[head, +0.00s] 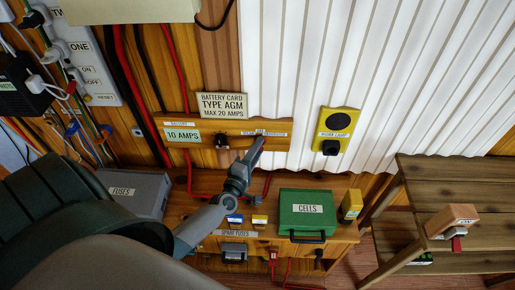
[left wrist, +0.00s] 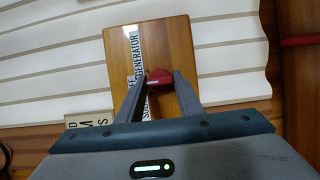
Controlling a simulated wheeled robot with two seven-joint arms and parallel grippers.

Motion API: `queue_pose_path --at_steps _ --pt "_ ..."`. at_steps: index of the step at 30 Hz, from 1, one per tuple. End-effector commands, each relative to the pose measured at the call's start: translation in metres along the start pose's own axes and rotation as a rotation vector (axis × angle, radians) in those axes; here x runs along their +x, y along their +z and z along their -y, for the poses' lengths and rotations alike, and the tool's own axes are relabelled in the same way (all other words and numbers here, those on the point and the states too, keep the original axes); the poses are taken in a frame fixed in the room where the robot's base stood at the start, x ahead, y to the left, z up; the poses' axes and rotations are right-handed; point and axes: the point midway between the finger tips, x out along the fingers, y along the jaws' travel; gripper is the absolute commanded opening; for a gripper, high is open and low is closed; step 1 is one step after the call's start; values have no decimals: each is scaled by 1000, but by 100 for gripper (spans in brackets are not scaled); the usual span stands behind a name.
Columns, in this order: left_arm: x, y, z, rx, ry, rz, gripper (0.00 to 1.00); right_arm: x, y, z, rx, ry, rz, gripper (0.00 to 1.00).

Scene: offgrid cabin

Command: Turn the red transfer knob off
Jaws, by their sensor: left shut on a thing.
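The red transfer knob (left wrist: 158,79) sits on a wooden board (left wrist: 178,30), between the two fingers of my left gripper (left wrist: 159,84), which is shut on it. In the head view the same board (head: 278,142) is fixed to the wall, and my left gripper (head: 257,145) reaches up to its right part. The knob is mostly hidden there by the fingers. A white label reading GENERATOR (left wrist: 133,60) lies beside the knob in the left wrist view; its other words are partly covered by a finger. The knob's pointing direction is unclear. My right gripper is not in view.
A black knob (head: 221,141) is left of my gripper on the same board. A yellow work light plate (head: 337,128) is to the right. Below are a bench with a green CELLS box (head: 307,213), a grey fuses box (head: 136,192) and a yellow block (head: 350,204).

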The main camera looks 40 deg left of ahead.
Motion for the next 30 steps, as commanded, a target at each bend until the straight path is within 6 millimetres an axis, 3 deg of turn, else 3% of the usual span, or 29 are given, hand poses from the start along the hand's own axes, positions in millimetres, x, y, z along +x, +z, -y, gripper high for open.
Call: queue_pose_path --at_steps 1,2,3,4,19,23,30 --pt "-1 1 2 0 -3 2 10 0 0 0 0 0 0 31" --pt "-1 1 2 0 -3 2 40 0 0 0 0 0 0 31" --pt "-1 1 2 0 -3 2 50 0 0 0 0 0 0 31" --pt "-1 1 2 0 -3 1 52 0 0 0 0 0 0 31" --pt "-9 0 2 -1 -1 1 52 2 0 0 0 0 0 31" --pt "-22 0 2 -1 -1 0 52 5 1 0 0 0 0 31" --pt "-61 0 3 0 -2 0 52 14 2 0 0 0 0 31"
